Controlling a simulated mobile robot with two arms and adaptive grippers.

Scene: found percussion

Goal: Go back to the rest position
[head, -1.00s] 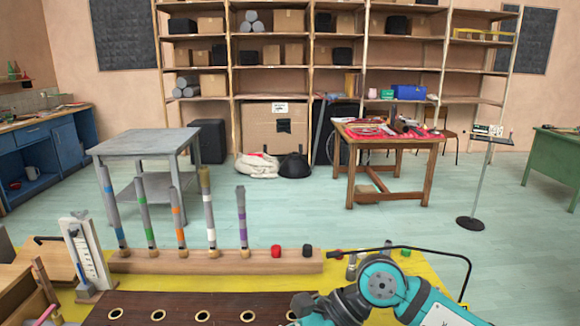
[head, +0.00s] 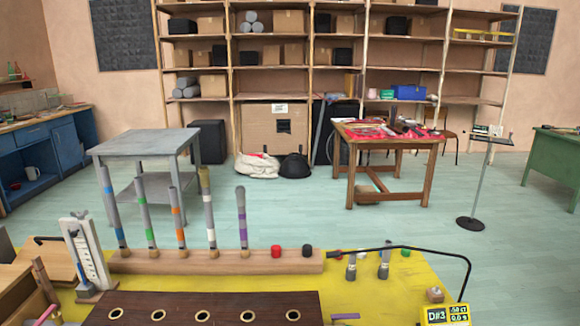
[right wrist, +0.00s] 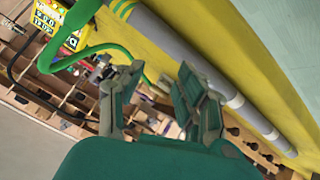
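My right gripper (right wrist: 158,85) shows in the right wrist view with its two fingers apart and nothing between them. It is beside a yellow surface edge with a long grey tube (right wrist: 215,80) along it. In the head view neither gripper shows. In that view, several grey tubes with coloured bands (head: 242,215) stand upright in a long wooden rack (head: 170,264) on the yellow worktop (head: 385,292). A dark brown board with a row of ringed holes (head: 200,303) lies in front of the rack.
A thin black bent rod (head: 430,250) arches over the worktop's right side, near a yellow display reading D#3 (head: 447,314). Two short grey pieces (head: 351,267) stand near it. A white upright gauge (head: 86,255) stands at left.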

